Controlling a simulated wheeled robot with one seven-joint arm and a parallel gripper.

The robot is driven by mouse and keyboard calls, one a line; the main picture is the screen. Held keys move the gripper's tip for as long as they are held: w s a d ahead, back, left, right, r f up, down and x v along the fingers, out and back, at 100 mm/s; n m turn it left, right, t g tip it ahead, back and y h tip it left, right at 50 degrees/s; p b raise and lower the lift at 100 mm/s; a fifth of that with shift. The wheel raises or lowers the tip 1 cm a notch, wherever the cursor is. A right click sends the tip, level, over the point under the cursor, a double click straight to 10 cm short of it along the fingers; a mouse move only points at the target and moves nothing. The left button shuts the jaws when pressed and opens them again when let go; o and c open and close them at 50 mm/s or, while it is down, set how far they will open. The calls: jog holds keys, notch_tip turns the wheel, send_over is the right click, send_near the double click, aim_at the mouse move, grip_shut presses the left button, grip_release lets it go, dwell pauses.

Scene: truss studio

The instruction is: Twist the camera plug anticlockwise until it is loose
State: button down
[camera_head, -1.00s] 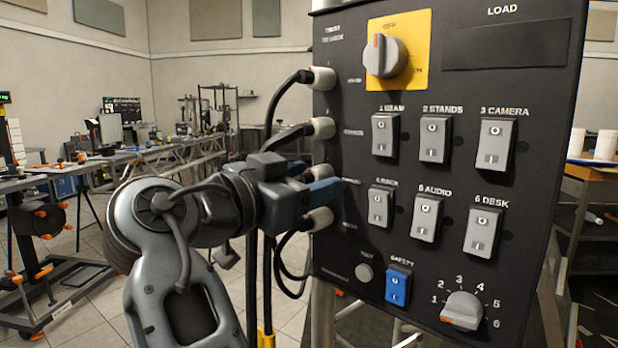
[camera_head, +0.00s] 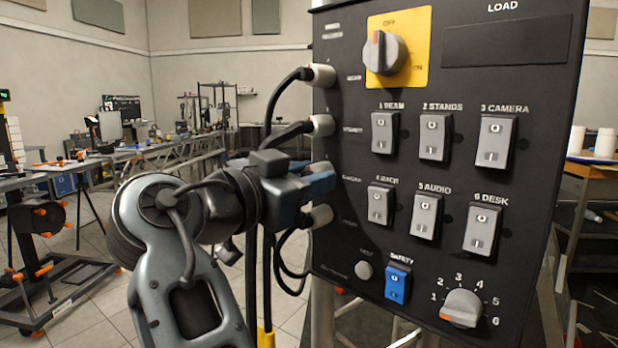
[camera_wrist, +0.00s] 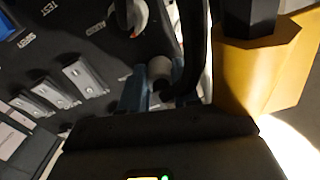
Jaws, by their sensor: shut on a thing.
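The camera plug (camera_wrist: 160,68) is a pale grey-white plug with a black cable on the left edge of the black panel (camera_head: 345,250). It is third from the top, beside a label that seems to read CAMERA. My gripper (camera_head: 318,182) comes in from the left and is shut on it. In the head view the blue fingers and dark gripper body hide most of the plug. In the wrist view the plug sits between the two blue fingers, and its lower part and cable are partly hidden.
Two more plugs, the top one (camera_head: 320,76) and the second (camera_head: 320,125), sit above; another (camera_head: 320,215) sits close below. Their black cables hang near my gripper. Rocker switches (camera_head: 497,141), a rotary switch (camera_head: 384,53) and a blue safety switch (camera_head: 397,284) are to the right.

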jog(key=shift+n, duration=0.3)
jog(key=shift+s+n+p, duration=0.1)
jog(key=shift+n+p, duration=3.2)
jog(key=shift+n, duration=0.9)
jog(key=c, duration=0.8)
grip_release()
jog(key=shift+b+v, duration=0.6)
jog(key=shift+v, duration=3.25)
jog(key=shift+r, duration=0.15)
